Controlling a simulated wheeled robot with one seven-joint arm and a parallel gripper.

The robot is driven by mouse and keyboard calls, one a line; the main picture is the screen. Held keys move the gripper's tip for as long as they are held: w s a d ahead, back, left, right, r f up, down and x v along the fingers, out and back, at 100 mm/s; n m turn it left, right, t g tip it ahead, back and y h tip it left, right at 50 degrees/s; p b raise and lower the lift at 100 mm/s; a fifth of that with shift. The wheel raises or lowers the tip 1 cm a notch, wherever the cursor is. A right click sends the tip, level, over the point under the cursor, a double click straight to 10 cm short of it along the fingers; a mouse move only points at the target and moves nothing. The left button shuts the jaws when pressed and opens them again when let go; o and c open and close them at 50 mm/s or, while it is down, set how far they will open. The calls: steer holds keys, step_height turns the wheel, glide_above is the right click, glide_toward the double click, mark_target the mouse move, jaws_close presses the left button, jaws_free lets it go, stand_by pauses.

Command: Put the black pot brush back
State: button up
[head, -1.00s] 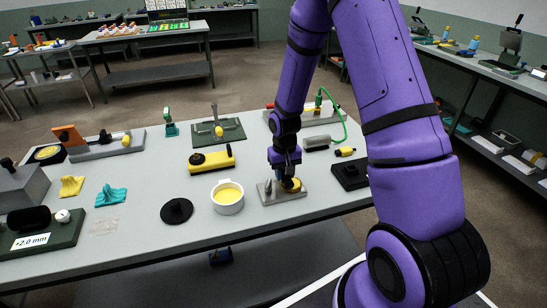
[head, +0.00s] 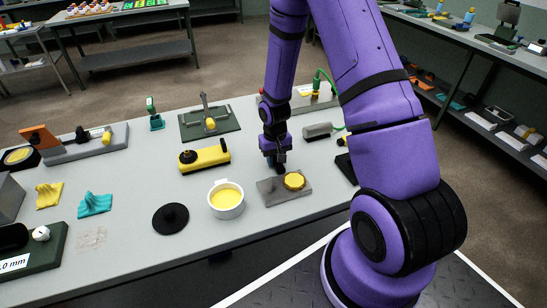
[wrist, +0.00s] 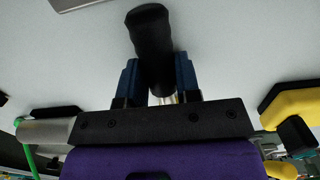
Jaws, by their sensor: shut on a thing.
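My gripper (wrist: 160,85) is shut on a black, rounded handle-like thing (wrist: 152,30), which I take to be the black pot brush. It sticks out past the blue fingers in the wrist view; its lower end and any bristles are hidden. In the head view my gripper (head: 277,160) is low over the table, just behind the grey plate (head: 270,190) that bears a round yellow piece (head: 294,181). I cannot tell whether the brush touches the table. A white pot (head: 226,207) with yellow contents stands left of the plate.
A yellow block with black knobs (head: 205,157) lies to my gripper's left. The table front near the pot is clear.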

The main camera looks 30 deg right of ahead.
steer(key=shift+f, duration=0.15)
steer(key=o, duration=0.9)
steer(key=s+a+r+t, duration=0.1)
steer(key=s+r, duration=0.1)
steer(key=r, duration=0.9)
steer(key=s+a+r+n+t+h, duration=0.1)
steer(key=s+r, duration=0.2)
steer(key=r, duration=0.8)
steer(key=s+a+r+t, duration=0.1)
steer(key=s+a+r, duration=0.1)
steer(key=r, duration=0.9)
steer(key=s+a+r+t, duration=0.1)
steer(key=s+r, duration=0.2)
steer(key=s, duration=0.2)
steer(key=s+a+r+t, duration=0.1)
steer(key=s+r, duration=0.2)
steer(key=s, duration=0.3)
steer(key=s+r+n, duration=0.1)
steer(key=s+r, duration=0.3)
steer(key=s, duration=0.2)
steer(key=shift+a+t+y, duration=0.4)
